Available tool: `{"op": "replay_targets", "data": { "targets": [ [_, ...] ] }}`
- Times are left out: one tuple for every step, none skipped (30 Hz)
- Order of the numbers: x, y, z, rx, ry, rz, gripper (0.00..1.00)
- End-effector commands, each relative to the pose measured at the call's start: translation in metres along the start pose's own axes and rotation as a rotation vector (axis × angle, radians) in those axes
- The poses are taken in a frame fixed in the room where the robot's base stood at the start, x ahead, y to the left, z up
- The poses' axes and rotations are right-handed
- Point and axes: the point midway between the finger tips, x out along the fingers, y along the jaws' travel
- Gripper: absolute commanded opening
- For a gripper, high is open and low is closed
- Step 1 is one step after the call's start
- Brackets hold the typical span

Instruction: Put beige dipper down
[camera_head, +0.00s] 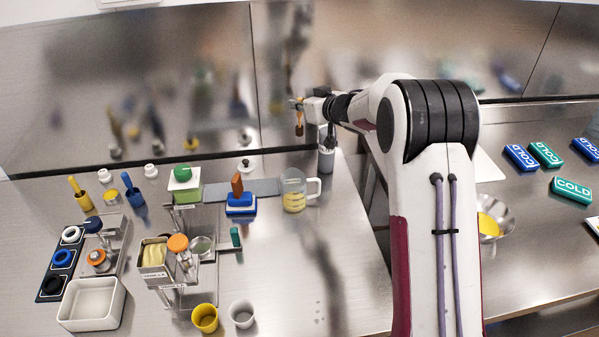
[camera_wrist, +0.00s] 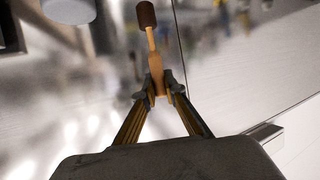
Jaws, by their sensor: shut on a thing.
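My gripper (camera_head: 297,104) is raised near the steel back wall, above the counter's far edge. It is shut on the beige dipper (camera_head: 299,118), which hangs down with its darker brownish end lowest. In the wrist view my gripper (camera_wrist: 158,92) has both fingertips closed around the dipper's handle, and the dipper (camera_wrist: 151,42) reaches out beyond them to a brown, cylindrical end. The dipper is clear of the counter. A grey cup-like holder (camera_head: 326,159) stands on the counter below and right of it, with something dark in it that I cannot make out.
A clear measuring jug (camera_head: 294,192) with yellow contents stands below the gripper. A blue block with a brown handle (camera_head: 240,203) is left of it. A yellow cup (camera_head: 205,318) and a white cup (camera_head: 242,314) stand at the front. The counter right of these is clear.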

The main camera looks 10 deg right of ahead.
Motion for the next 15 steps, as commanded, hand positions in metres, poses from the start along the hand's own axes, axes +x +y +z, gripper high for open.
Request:
{"op": "replay_targets", "data": {
  "targets": [
    [0.004,0.000,0.011,0.003,-0.004,-0.001,0.00],
    [0.006,-0.001,0.016,0.003,-0.004,-0.001,0.00],
    [0.008,0.000,0.021,0.003,-0.003,-0.001,0.00],
    [0.010,-0.001,0.025,0.002,-0.003,-0.001,0.00],
    [0.012,-0.001,0.029,0.003,-0.003,-0.001,0.00],
    [0.013,-0.001,0.033,0.001,-0.003,-0.001,0.00],
    [0.015,0.000,0.035,0.002,-0.002,-0.001,0.00],
    [0.015,0.000,0.037,0.001,-0.002,-0.001,0.00],
    [0.016,-0.001,0.039,0.000,-0.001,-0.001,0.00],
    [0.017,-0.001,0.040,0.000,0.000,-0.001,0.00],
    [0.017,0.000,0.041,0.000,0.000,-0.001,0.00],
    [0.017,0.000,0.041,0.000,0.001,0.000,0.00],
    [0.017,0.000,0.042,0.000,0.001,0.000,0.00],
    [0.017,0.000,0.042,0.000,0.001,0.000,0.00],
    [0.017,0.000,0.042,-0.001,0.001,0.000,0.00]
  ]
}}
